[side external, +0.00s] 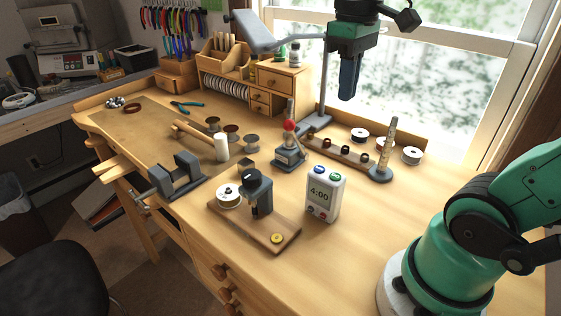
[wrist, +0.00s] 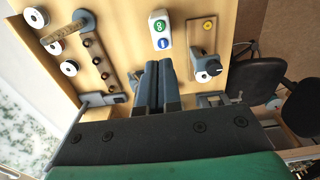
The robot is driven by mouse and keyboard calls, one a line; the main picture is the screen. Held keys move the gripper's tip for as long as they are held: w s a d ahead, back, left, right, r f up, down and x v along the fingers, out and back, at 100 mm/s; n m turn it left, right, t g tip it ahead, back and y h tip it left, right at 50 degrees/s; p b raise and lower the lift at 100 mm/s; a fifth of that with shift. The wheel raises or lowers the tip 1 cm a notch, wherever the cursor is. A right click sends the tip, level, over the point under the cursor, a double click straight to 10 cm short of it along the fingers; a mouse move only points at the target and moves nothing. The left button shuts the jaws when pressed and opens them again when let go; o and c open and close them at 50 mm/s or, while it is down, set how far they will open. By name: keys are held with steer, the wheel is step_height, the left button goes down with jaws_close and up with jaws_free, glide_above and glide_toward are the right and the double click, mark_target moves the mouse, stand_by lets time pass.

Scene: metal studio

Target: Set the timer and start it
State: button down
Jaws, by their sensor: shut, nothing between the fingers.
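A white timer (side external: 324,194) stands upright on the wooden bench, and its front display reads 4:00. A green and a blue button are on its top, and several small buttons, some red, sit below the display. In the wrist view the top of the timer (wrist: 161,31) shows with the green and blue buttons facing me. My gripper (side external: 348,82) is high above the bench, apart from the timer. Its fingers point down and are closed together, with nothing between them. The fingers also show in the wrist view (wrist: 158,66), near the timer's top in the picture.
A wooden board (side external: 269,231) with a dark device, a spool and a yellow button lies left of the timer. A red-knobbed press (side external: 290,152), a ring rack (side external: 338,149) and a ring mandrel (side external: 387,150) stand behind. Bench space (side external: 362,220) right of the timer is clear.

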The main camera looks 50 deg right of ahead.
mark_target(335, 176)
step_height(335, 176, down, 14)
steer(key=shift+f, duration=0.1)
stand_by(0.7)
steer(key=shift+f, duration=0.8)
steer(key=shift+r, duration=0.1)
step_height(335, 176, up, 9)
steer(key=shift+w, duration=0.2)
stand_by(0.4)
steer(key=shift+d, duration=0.1)
stand_by(0.3)
